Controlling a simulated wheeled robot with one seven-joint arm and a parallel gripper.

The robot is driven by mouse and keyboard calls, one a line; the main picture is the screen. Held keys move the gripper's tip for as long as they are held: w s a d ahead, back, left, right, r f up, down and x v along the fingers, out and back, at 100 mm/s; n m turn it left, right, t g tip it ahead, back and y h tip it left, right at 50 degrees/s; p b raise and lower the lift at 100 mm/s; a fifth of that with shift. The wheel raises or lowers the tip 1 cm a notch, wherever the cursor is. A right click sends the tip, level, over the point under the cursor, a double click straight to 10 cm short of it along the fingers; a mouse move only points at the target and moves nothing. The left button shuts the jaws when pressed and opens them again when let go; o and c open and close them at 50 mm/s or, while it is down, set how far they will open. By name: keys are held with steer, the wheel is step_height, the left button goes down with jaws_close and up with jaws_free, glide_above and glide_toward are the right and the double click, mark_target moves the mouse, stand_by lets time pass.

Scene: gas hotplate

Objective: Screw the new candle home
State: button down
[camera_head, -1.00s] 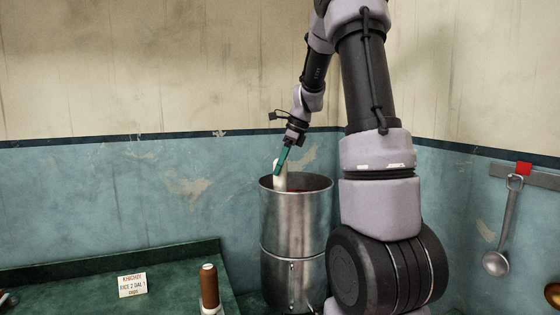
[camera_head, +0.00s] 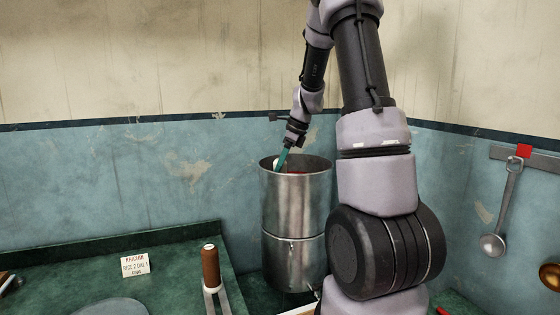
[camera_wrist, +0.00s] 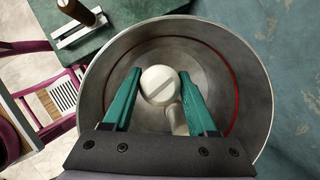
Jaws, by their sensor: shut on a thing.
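My gripper (camera_head: 283,160) reaches down into the mouth of a tall steel vessel (camera_head: 294,215). The candle stands inside the vessel (camera_wrist: 258,95), with the vessel wall all around. The candle's lower end and any seat are hidden.
The vessel rim surrounds the gripper closely.

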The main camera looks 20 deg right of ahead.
steer(key=shift+f, duration=2.55)
steer(key=shift+f, duration=0.8)
steer(key=m+t+h, duration=0.1)
steer(key=m, duration=0.3)
steer(key=shift+a, duration=0.15)
steer(key=shift+m, duration=0.6)
steer(key=shift+t+h, duration=0.3)
